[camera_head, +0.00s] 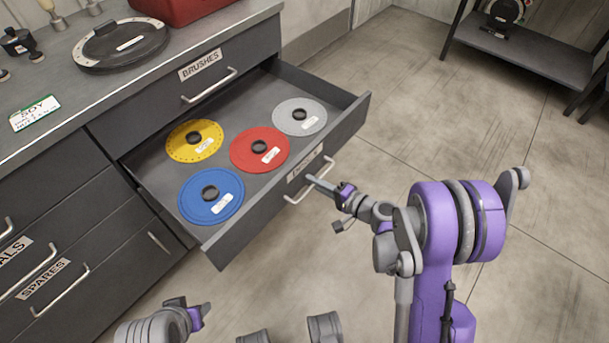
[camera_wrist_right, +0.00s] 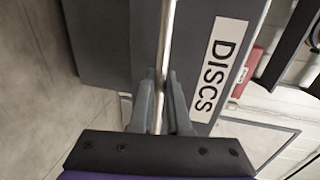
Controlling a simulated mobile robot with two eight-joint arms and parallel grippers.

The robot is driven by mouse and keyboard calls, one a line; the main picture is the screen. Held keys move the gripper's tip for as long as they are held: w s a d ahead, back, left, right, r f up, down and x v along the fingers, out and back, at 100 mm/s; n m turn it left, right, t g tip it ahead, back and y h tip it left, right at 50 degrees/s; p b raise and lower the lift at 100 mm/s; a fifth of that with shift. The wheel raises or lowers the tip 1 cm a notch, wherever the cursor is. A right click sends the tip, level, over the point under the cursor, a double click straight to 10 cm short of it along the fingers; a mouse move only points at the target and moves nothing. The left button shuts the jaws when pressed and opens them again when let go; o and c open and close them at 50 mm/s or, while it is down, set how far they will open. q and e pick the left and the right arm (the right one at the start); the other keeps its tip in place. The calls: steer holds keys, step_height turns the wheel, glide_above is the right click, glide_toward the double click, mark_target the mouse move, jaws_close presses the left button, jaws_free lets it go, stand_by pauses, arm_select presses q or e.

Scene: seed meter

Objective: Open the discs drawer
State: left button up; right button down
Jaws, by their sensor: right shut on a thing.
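The discs drawer (camera_head: 232,228) stands pulled out from the grey cabinet, with its inside in view. It holds a yellow disc (camera_head: 182,147), a red disc (camera_head: 243,163), a blue disc (camera_head: 226,205) and a grey disc (camera_head: 313,108). My right gripper (camera_head: 314,182) is at the drawer's front and shut on the metal handle (camera_head: 294,198). In the right wrist view the handle (camera_wrist_right: 167,35) runs between the fingers (camera_wrist_right: 160,100), beside the DISCS label (camera_wrist_right: 214,65). My left gripper (camera_head: 192,310) is at the bottom left, away from the drawer; its finger opening is unclear.
The BRUSHES drawer (camera_head: 240,62) above is closed. The SPARES drawer (camera_head: 75,295) is at lower left. The counter carries a dark round plate (camera_head: 110,52), a SOY card (camera_head: 34,112) and a red box (camera_head: 175,8). A low shelf (camera_head: 530,55) stands at the back right. The floor (camera_head: 430,130) between is clear.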

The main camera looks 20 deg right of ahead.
steer(key=shift+s+d, duration=0.2)
steer(key=shift+s, duration=0.1)
steer(key=c, duration=1.2)
jaws_free()
steer(key=shift+o, duration=0.2)
steer(key=shift+s, duration=0.1)
steer(key=p+v, duration=0.1)
steer(key=v, duration=0.9)
steer(key=shift+s+d, duration=0.2)
steer(key=shift+s, duration=0.05)
